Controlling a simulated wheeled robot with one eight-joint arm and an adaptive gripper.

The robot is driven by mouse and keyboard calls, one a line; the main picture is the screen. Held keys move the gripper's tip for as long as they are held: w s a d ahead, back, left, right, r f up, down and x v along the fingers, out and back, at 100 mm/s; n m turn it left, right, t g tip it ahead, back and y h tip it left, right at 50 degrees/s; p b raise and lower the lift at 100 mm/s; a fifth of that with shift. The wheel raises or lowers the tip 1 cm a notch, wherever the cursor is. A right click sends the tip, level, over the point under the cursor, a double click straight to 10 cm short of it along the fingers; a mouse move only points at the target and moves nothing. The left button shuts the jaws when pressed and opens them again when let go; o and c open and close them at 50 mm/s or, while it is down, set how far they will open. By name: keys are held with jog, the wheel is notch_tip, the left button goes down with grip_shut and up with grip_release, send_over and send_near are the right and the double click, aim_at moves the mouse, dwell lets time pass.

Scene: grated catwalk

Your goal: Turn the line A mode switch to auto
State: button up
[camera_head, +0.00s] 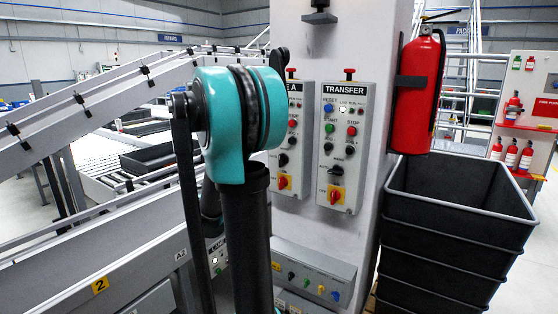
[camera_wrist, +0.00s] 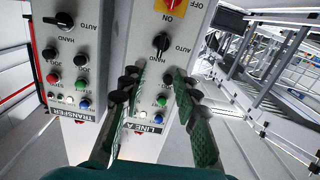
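The line A panel (camera_wrist: 150,20) is upside down in the wrist view, its LINE A label (camera_wrist: 150,128) near the bottom. Its mode switch (camera_wrist: 162,42) is a black knob with HAND printed to its left and AUTO to its right. I cannot tell surely which way its pointer faces. My gripper (camera_wrist: 157,78) is open, its green-padded fingers apart over the panel's lower buttons. The fingertips are short of the knob in the picture, and nothing is between them but panel.
The TRANSFER panel (camera_head: 341,140) with a similar knob is close beside; it also shows in the wrist view (camera_wrist: 75,20). A red-yellow switch (camera_wrist: 174,8) is beyond the mode switch. A fire extinguisher (camera_head: 418,90) and stacked dark bins (camera_head: 455,225) stand right. A conveyor (camera_head: 90,95) is left.

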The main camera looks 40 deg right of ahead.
aim_at(280, 158)
jog(key=x, duration=0.6)
jog(key=r+x, duration=0.1)
jog(key=x, duration=0.5)
jog(key=r+x, duration=0.1)
jog(key=x, duration=0.5)
jog(key=shift+w, duration=0.3)
jog(key=shift+a, duration=0.1)
jog(key=shift+c, duration=0.6)
grip_shut()
